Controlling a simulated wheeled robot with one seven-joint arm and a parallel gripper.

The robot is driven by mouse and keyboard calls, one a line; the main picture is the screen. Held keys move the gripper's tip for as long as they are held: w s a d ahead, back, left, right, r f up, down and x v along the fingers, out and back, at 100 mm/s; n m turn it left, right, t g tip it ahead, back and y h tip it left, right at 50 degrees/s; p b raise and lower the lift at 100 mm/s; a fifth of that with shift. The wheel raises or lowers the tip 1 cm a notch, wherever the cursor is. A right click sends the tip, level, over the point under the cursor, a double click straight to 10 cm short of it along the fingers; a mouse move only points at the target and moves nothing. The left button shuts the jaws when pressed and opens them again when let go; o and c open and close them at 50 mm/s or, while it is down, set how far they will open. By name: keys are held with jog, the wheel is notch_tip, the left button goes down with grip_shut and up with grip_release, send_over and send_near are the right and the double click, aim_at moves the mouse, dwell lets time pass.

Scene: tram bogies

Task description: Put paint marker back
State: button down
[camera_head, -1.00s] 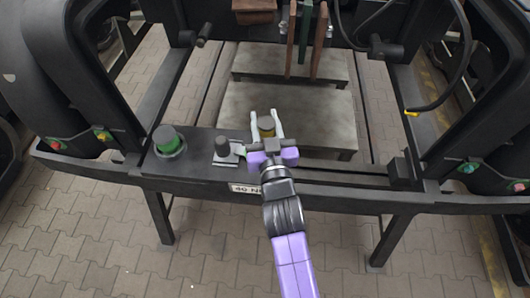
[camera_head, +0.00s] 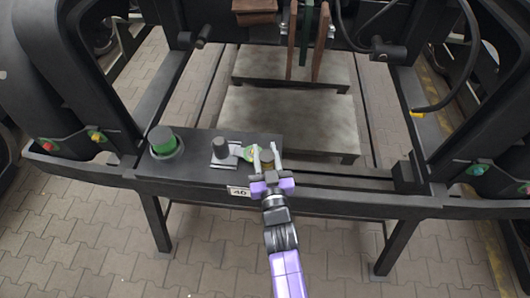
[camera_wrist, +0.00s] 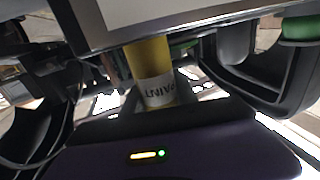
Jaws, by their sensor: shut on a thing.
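My gripper (camera_head: 267,149) is shut on the paint marker (camera_head: 266,159), just right of the knob on the black beam in the head view. In the wrist view the marker (camera_wrist: 148,65) is a yellow cylinder with a white label reading PAINT, and its far end is hidden behind a plate edge. In the head view only a small ochre part of it shows between the pale fingers. I cannot tell whether it touches the beam.
A black end beam (camera_head: 330,195) runs across the front. On its deck stand a green-topped cylinder (camera_head: 163,140) and a grey knob (camera_head: 221,149) on a metal plate. A green piece (camera_head: 247,153) lies close left of my fingers. Grey slabs (camera_head: 290,115) lie behind.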

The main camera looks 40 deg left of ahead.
jog(key=shift+r, duration=0.1)
jog(key=c, duration=1)
grip_release()
jog(key=shift+f, duration=0.2)
jog(key=shift+o, duration=0.2)
jog(key=shift+r, duration=0.2)
jog(key=p+v, duration=0.3)
jog(key=v, duration=0.9)
jog(key=shift+s, duration=0.15)
